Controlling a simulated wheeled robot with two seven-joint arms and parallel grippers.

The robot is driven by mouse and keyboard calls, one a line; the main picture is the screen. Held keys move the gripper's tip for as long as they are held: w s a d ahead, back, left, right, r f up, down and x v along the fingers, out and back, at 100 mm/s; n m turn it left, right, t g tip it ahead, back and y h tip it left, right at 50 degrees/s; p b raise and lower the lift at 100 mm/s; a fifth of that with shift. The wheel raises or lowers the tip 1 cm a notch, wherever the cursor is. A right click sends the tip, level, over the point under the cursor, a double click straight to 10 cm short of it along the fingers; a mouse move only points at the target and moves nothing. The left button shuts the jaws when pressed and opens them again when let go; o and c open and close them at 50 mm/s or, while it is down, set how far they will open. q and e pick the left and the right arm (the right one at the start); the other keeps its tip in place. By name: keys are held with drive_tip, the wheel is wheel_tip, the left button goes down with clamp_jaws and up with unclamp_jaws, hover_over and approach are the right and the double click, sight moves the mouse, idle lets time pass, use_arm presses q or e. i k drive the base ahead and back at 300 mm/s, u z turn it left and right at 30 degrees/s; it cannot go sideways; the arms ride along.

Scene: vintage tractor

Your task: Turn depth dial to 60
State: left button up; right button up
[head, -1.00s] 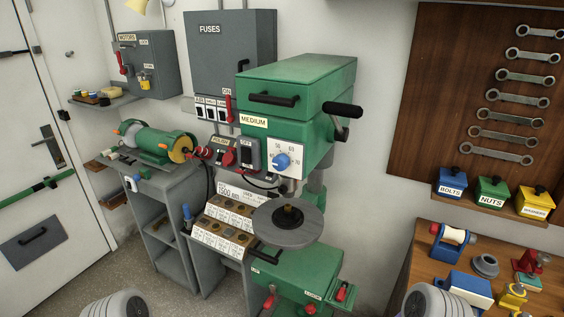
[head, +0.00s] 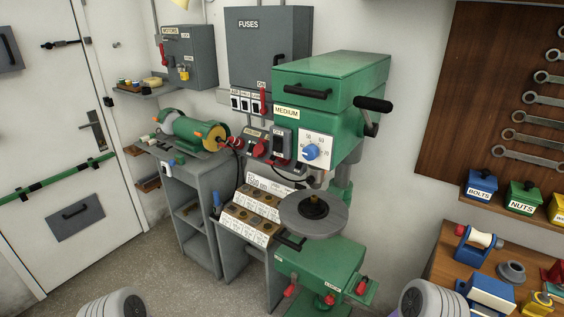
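The depth dial is a blue knob (head: 311,152) on a white square scale plate (head: 327,147). The plate is on the front of the green drill press head (head: 331,80). Small numbers ring the knob; its exact setting is too small to read. A black-handled crank (head: 373,104) sticks out from the right side of the head. Neither of my grippers shows in the head view; only rounded grey parts of my arms show along the bottom edge.
A round grey press table (head: 314,216) stands below the dial. Red and black switches (head: 280,143) are left of it. A grinder (head: 189,131) stands further left. A wooden bench (head: 445,262) with coloured parts is at right. Open floor (head: 140,270) shows at lower left.

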sight(311, 152)
drive_tip(key=u, duration=0.9)
drive_tip(key=k, duration=1.15)
drive_tip(key=u, duration=1)
drive_tip(key=i, duration=1.2)
drive_tip(key=z, duration=1.3)
drive_tip(key=i, duration=1.15)
drive_tip(key=z, duration=1.3)
